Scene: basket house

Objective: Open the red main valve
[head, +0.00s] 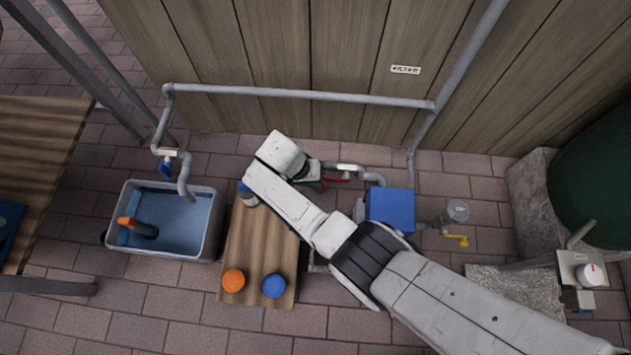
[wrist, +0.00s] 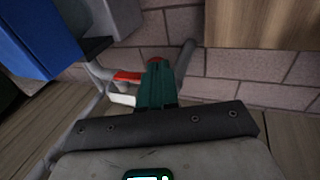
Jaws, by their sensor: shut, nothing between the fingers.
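In the wrist view my gripper (wrist: 157,66) is shut and empty. More red shows at the fingertips; part of the handle is hidden behind the fingers. I cannot tell whether they touch it.
The blue box (head: 390,209) stands right of the valve, with a yellow-handled valve (head: 458,240) beyond. A low wooden table (head: 252,300) bears an orange disc (head: 233,280) and a blue disc (head: 274,286). A water basin (head: 215,222) stands left. A plank wall (head: 300,50) rises behind.

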